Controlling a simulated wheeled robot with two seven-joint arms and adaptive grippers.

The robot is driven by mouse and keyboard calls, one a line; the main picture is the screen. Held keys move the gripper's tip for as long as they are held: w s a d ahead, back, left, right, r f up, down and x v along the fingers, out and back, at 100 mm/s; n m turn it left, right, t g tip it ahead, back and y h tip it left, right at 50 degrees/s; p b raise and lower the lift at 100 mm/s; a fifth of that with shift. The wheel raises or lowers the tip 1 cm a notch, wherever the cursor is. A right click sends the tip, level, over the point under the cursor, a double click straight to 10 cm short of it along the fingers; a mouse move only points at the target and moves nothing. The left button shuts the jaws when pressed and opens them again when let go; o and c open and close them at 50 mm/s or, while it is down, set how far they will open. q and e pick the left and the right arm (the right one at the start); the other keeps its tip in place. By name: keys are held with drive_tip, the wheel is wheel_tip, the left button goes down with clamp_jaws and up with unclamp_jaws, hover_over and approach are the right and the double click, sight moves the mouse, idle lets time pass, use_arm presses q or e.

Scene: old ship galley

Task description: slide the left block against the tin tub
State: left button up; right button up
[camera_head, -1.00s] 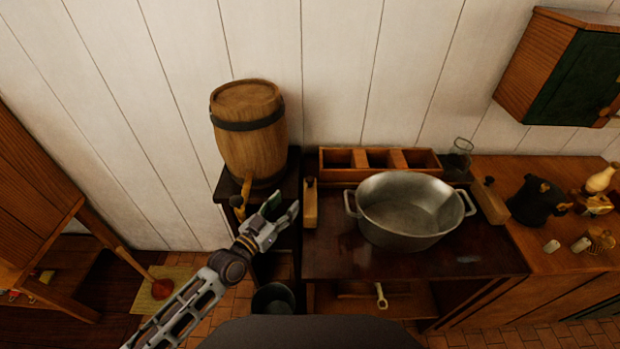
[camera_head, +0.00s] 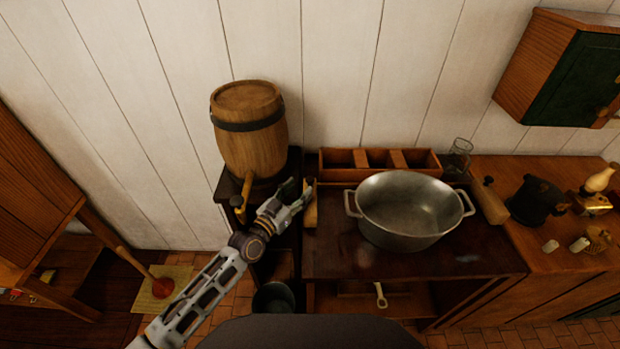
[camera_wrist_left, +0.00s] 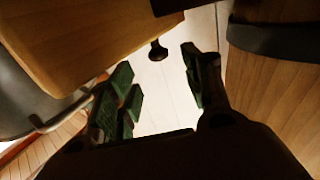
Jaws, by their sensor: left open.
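The left block (camera_head: 311,209) is a narrow upright wooden piece at the left end of the dark stove top. A gap separates it from the grey tin tub (camera_head: 410,212), whose left handle faces it. My left gripper (camera_head: 297,192) is open just left of the block and hides part of it, including most of its dark knob. In the left wrist view the block (camera_wrist_left: 95,35) looms large at upper left, beside the open fingers (camera_wrist_left: 160,88), not between them. The tub (camera_wrist_left: 22,105) shows at the left edge there. I cannot tell whether the gripper touches the block. My right gripper is not in view.
A wooden barrel (camera_head: 250,135) with a tap stands on a small stand left of the stove top. A second block (camera_head: 490,203) with a knob is right of the tub. A divided wooden box (camera_head: 380,174) and a glass jar (camera_head: 459,158) stand behind the tub.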

sight(307, 181)
use_arm(q)
drive_tip(key=shift+x, duration=3.65)
clamp_jaws()
